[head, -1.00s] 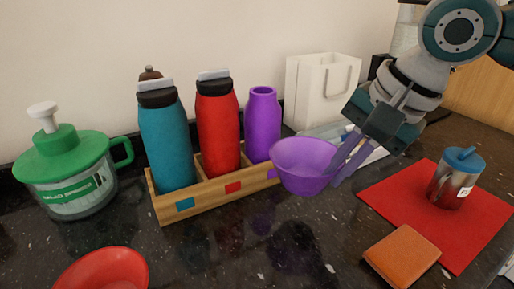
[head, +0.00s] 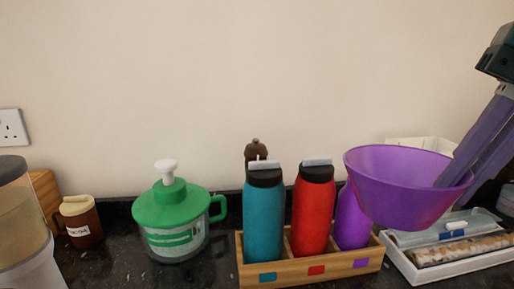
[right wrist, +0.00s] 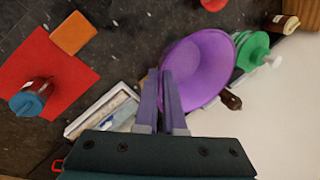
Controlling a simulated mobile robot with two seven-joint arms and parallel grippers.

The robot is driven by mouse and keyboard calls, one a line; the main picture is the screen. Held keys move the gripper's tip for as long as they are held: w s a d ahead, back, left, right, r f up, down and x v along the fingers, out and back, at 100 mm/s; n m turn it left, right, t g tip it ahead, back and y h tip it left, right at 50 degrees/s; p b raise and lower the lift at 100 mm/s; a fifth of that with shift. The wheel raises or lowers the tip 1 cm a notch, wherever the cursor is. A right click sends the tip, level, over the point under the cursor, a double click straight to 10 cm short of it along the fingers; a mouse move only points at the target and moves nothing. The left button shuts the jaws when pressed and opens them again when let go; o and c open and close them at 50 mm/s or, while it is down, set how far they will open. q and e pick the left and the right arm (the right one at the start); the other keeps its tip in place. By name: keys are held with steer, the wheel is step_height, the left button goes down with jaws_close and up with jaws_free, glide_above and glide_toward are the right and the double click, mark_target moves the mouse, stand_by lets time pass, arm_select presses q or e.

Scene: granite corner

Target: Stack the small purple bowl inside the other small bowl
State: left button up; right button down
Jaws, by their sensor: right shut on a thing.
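The small purple bowl (head: 400,190) is held in the air at the right of the head view, in front of the bottle rack. My right gripper (head: 455,178) is shut on its right rim. In the right wrist view the purple bowl (right wrist: 200,65) shows its open inside, with the fingers (right wrist: 163,78) at its rim. A red bowl (right wrist: 213,4) is partly visible at the top edge of the right wrist view, apart from the held bowl. It is outside the head view. My left gripper is not in view.
A wooden rack (head: 310,270) holds teal (head: 264,215), red (head: 313,210) and purple (head: 350,222) bottles against the wall. A green-lidded container (head: 175,220) stands left of it. A white tray (head: 425,275) lies at right. A red mat (right wrist: 45,70) carries a cup (right wrist: 27,100).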

steer(key=s+a+r+n+p, duration=0.1)
steer(key=s+r+n+p, duration=0.1)
steer(key=r+p, duration=1.1)
steer(key=s+a+r+n+g+p, duration=0.1)
steer(key=s+r+n+p, duration=0.1)
steer(key=r+p, duration=1.1)
steer(key=s+a+r+n+g+y+p, duration=0.1)
steer(key=s+r+n+p, duration=0.2)
steer(key=r+p, duration=1)
steer(key=shift+s+a+r, duration=0.4)
steer(key=shift+s+r, duration=0.35)
steer(key=shift+r, duration=0.2)
steer(key=shift+f, duration=0.1)
